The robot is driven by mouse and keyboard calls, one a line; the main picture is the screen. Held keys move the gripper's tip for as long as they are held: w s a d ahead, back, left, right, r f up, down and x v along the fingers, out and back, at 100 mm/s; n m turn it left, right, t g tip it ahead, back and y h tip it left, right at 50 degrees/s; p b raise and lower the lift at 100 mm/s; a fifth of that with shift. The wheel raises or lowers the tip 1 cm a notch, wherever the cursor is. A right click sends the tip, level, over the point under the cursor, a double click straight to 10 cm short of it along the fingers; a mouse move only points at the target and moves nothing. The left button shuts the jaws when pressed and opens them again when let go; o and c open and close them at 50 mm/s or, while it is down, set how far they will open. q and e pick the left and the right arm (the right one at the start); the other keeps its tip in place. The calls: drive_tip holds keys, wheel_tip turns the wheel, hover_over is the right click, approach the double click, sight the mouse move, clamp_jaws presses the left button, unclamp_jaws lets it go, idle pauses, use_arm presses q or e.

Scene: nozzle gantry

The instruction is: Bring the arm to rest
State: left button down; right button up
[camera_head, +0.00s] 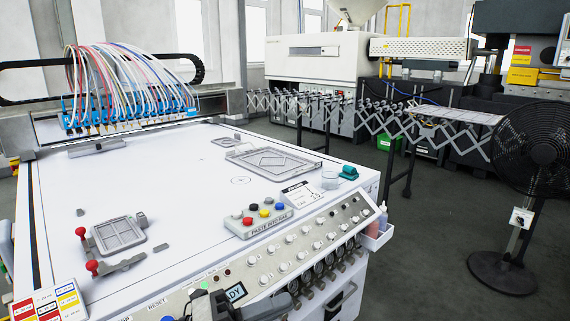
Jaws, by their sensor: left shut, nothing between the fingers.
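My left gripper (264,307) shows only in part, as dark grey pieces at the bottom edge of the head view. It is shut and empty, in front of the sloped control panel (300,246) of the white gantry table (190,195). It hides part of a small display (235,292), of which the letters "DY" show. Most of that arm is below the picture. My right gripper is not in view.
A nozzle bar (125,118) with coloured hoses spans the table's back. A tray (272,160), a red-handled fixture (118,235) and a rack of coloured knobs (258,220) stand on the table. A black fan (535,150) is at right. The middle tabletop is mostly clear.

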use_arm(q)
drive_tip(key=s+a+f+n+t+y, duration=0.1)
drive_tip(key=a+f+n+t+y, duration=0.4)
drive_tip(key=n, duration=0.6)
drive_tip(key=a+f+n+t+y, duration=0.35)
drive_tip(key=n+t+y, duration=0.25)
drive_tip(key=n, duration=0.5)
drive_tip(key=s+a+f+n+g+y, duration=0.3)
drive_tip(key=s+f+n+g+y, duration=0.2)
drive_tip(key=s+f+n, duration=0.5)
wheel_tip(320, 180, down, 3)
drive_tip(key=shift+s+a+f+g, duration=0.2)
drive_tip(key=shift+s+a+g, duration=0.1)
drive_tip(key=shift+s+g, duration=0.55)
